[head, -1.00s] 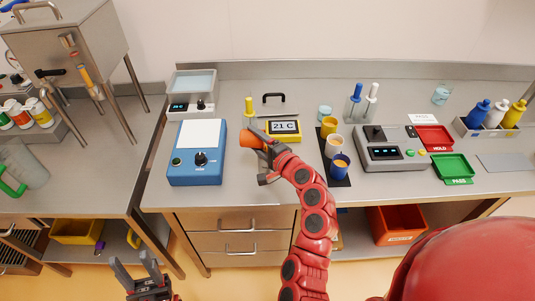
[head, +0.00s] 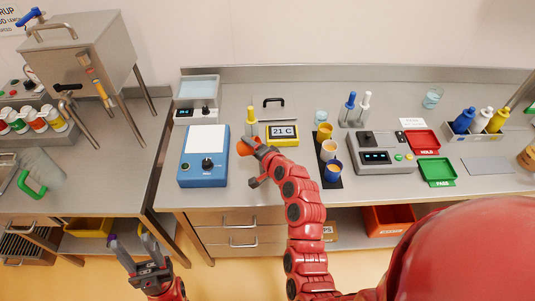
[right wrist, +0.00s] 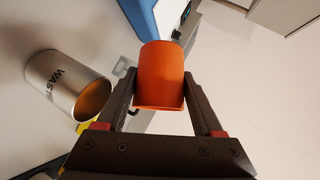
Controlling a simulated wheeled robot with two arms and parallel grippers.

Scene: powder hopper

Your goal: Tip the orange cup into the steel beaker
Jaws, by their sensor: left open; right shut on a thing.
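The orange cup (head: 244,147) is held in my right gripper (head: 254,148), just right of the blue balance in the head view. The cup looks tilted there. In the right wrist view the cup (right wrist: 160,72) sits between both fingers; its contents are hidden. A steel beaker (right wrist: 52,78) marked with a partly visible "WAST" label shows left of the cup in that view, apart from it, with its brownish-lit mouth visible. I cannot make the beaker out in the head view. My left gripper (head: 136,246) is open and empty, low at the left, in front of the bench gap.
The blue balance (head: 190,172) stands left of the cup. A yellow-framed display (head: 282,142) stands to its right. Several cups stand on a dark mat (head: 333,181) beside my right forearm. A grey device (head: 382,166) and red (head: 422,138) and green (head: 437,185) trays lie farther right.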

